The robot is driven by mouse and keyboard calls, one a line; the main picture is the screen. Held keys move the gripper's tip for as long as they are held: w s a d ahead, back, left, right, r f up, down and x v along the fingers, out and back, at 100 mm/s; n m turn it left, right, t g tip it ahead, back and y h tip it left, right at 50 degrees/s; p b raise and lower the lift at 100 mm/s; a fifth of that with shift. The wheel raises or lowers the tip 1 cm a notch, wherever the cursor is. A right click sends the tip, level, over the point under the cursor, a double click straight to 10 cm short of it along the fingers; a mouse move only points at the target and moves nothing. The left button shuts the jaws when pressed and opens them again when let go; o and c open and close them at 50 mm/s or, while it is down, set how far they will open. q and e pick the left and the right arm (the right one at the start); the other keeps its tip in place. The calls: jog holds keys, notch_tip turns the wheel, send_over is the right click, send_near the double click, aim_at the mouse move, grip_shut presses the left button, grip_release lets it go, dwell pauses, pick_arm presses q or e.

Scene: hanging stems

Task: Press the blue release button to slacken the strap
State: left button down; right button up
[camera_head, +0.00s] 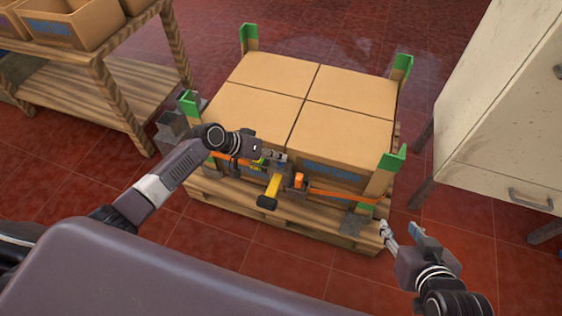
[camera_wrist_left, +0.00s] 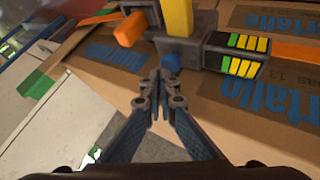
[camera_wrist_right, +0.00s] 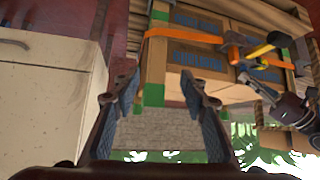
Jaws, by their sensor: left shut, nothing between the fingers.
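The blue release button (camera_wrist_left: 171,63) sits on a dark ratchet body (camera_wrist_left: 200,45) on the near side of the boxes. My left gripper (camera_head: 280,157) is shut and empty. In the left wrist view its fingertips (camera_wrist_left: 160,76) are just beside the button; I cannot tell whether they touch. In the head view the arm hides the button. A yellow lever (camera_head: 273,186) sticks out from the ratchet. The orange strap (camera_head: 342,196) runs along the boxes' near side. My right gripper (camera_head: 402,232) is open and empty, right of the pallet; its fingers show in its wrist view (camera_wrist_right: 158,80).
Several cardboard boxes (camera_head: 345,92) stand on a wooden pallet (camera_head: 290,222) with green corner posts (camera_head: 401,66). A wooden rack (camera_head: 95,80) stands at left, a white cabinet (camera_head: 500,110) at right. An orange part (camera_wrist_left: 130,29) and a striped gauge (camera_wrist_left: 239,68) flank the ratchet.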

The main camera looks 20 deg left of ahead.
pick_arm(q)
jog(key=shift+f+b, duration=0.4)
jog(key=shift+f, duration=0.2)
pick_arm(e)
jog(key=shift+w+a+r+t+y, duration=0.1)
jog(key=shift+w+a+r+t, duration=0.15)
jog(key=shift+w+r+t, duration=0.25)
jog(key=shift+w+a+r+t+y, duration=0.1)
jog(key=shift+w+a+r+t, duration=0.15)
jog(key=shift+w+r, duration=0.4)
jog(key=shift+w+a+r+t+y, duration=0.1)
jog(key=shift+w+a+r+t, duration=0.1)
jog(key=shift+w+r+t, duration=0.4)
dwell(1.8)
jog(key=shift+s+g, duration=0.15)
jog(key=shift+g, duration=0.1)
pick_arm(q)
jog(key=shift+r+p, duration=0.7)
jog(key=shift+r, duration=0.05)
jog(key=shift+r+p, duration=0.3)
jog(key=shift+r, duration=0.05)
pick_arm(e)
jog(key=s+d+f+g+h, duration=0.1)
jog(key=s+d+f+g, duration=0.2)
jog(key=s+f+g, duration=0.2)
jog(key=s+f, duration=0.1)
jog(key=s, duration=0.2)
jog(key=shift+s+d+f, duration=0.25)
jog(key=shift+s+f, duration=0.05)
jog(key=shift+f, duration=0.1)
